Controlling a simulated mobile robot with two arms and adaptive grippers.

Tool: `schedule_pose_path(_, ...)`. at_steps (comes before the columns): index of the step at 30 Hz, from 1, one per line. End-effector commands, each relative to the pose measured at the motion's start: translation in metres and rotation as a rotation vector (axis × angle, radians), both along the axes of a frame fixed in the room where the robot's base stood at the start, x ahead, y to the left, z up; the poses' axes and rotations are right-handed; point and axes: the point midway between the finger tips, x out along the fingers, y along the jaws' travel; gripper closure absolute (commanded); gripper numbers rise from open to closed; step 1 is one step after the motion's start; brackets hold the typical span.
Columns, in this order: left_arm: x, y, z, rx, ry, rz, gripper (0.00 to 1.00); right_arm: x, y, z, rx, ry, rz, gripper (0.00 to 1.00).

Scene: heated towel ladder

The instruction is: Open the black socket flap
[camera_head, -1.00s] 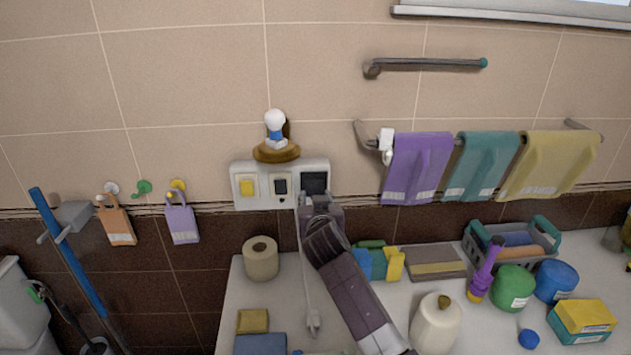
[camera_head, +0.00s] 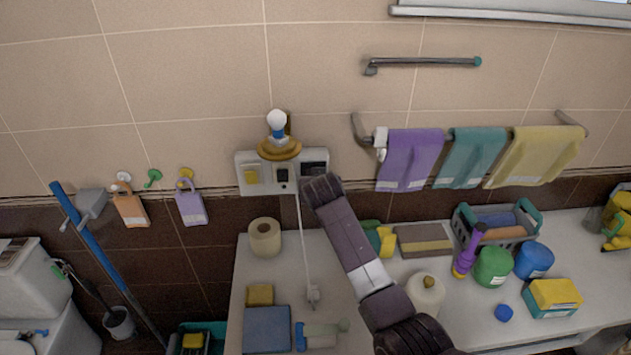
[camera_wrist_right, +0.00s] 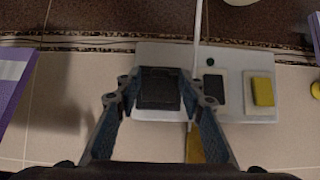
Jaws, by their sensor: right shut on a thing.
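The black socket flap (camera_head: 314,168) is at the right end of the white wall plate (camera_head: 241,172), its lower part hidden by my right gripper (camera_head: 318,183). In the right wrist view, the flap (camera_wrist_right: 159,90) appears as a dark square between the two fingers of my right gripper (camera_wrist_right: 162,88). The fingers are shut on it, one at each side edge. I cannot tell whether the flap is tilted away from the plate. My left gripper is out of view.
A yellow switch (camera_head: 250,175) and a smaller dark switch (camera_head: 282,176) share the plate. A white cord (camera_head: 304,245) hangs below. A toilet roll (camera_head: 265,238) and white bottle (camera_head: 427,296) stand on the counter.

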Motion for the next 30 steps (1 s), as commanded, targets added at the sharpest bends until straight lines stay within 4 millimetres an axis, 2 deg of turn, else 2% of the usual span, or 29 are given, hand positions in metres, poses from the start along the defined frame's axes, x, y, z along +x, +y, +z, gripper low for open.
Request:
schedule_pose_path(11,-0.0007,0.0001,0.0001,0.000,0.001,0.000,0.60,-0.0006,0.0002,-0.0015,0.000,0.005,0.000,0.88)
schedule_pose_path(12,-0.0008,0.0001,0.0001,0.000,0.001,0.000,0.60,-0.0006,0.0002,-0.0015,0.000,0.005,0.000,0.60)
schedule_pose_path(16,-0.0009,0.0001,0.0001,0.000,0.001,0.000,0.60,-0.0005,0.0002,-0.0012,0.000,0.004,0.000,0.46)
schedule_pose_path(25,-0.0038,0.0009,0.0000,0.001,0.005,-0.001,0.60,-0.0007,0.0001,0.0001,0.000,0.002,0.000,0.46)
schedule_pose_path(30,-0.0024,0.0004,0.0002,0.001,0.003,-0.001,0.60,-0.0078,0.0006,0.0061,0.001,0.000,0.001,0.46)
